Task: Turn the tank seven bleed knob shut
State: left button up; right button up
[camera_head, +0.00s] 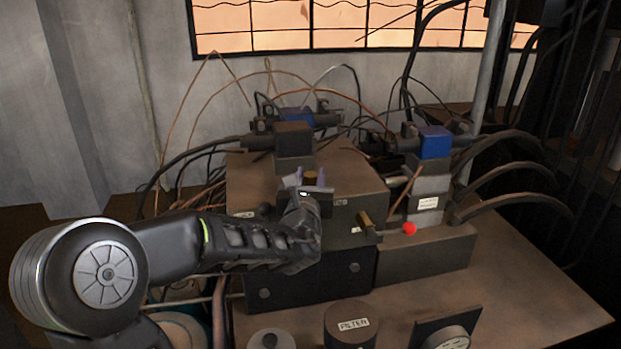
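A second brass knob (367,222) sticks out of the block's front face, to the right of my gripper. The small labels are too small to read, so I cannot tell which knob is tank seven's. My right gripper is out of view.
A red ball-shaped knob (409,229) on a lever stands right of the block. Blue-capped valves (435,142) with hoses and thin wires crowd the back and right. A round cap marked FILTER (350,325) stands in front. The plate (540,290) at front right is bare.

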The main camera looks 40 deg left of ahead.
pick_arm(q)
jog(key=o, duration=0.4)
jog(key=shift+c, duration=0.2)
jog(key=v, duration=0.7)
jog(key=shift+s+d, duration=0.25)
jog(key=shift+s, duration=0.05)
jog(key=shift+f, duration=0.1)
